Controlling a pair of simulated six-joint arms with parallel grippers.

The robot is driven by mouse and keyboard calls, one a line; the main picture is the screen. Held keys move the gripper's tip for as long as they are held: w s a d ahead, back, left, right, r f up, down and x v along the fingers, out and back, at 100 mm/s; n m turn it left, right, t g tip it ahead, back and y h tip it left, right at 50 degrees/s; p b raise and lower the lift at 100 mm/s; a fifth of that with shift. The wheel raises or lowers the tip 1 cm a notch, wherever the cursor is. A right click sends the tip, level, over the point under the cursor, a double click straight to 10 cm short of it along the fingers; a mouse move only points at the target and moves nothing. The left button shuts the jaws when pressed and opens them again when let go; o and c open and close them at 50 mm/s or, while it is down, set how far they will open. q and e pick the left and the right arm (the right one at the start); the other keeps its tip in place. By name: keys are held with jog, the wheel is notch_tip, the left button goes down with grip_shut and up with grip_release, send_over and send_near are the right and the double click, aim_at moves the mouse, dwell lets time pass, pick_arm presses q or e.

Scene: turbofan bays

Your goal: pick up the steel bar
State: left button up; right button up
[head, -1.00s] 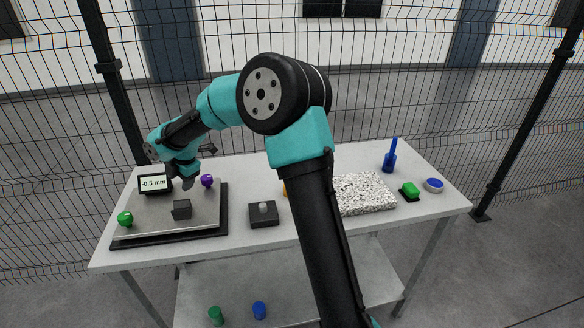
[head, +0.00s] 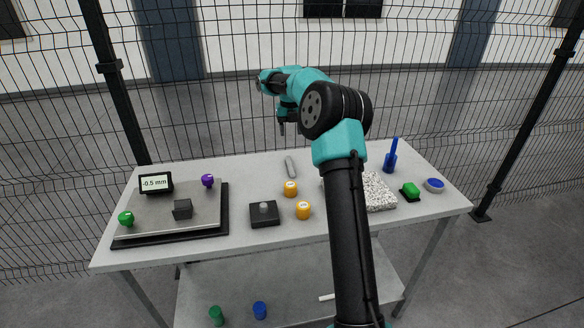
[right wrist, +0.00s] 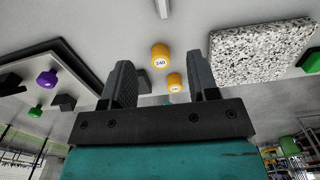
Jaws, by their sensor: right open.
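The steel bar (head: 290,166) is a slim grey rod lying on the table top toward the back middle, behind the orange weights. In the right wrist view, one end of the bar (right wrist: 163,8) shows at the top edge, and the rest is cut off. My right gripper (head: 290,130) is open and empty, pointing down above and behind the bar, apart from it. Its two fingers also show spread in the right wrist view (right wrist: 160,60). My left gripper is not in view.
Two orange weights (head: 303,210) and a dark block with a knob (head: 264,214) stand in front of the bar. A plate with a display (head: 155,183) is left.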

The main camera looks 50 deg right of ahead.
send_over(292, 170)
jog(key=f, duration=1.2)
jog(key=shift+w+f, duration=0.15)
jog(key=shift+w, duration=0.15)
jog(key=shift+s+d+f, duration=0.1)
jog(key=shift+f, duration=1.2)
jog(key=shift+s+f, duration=0.1)
jog(key=shift+f, duration=1.15)
grip_shut()
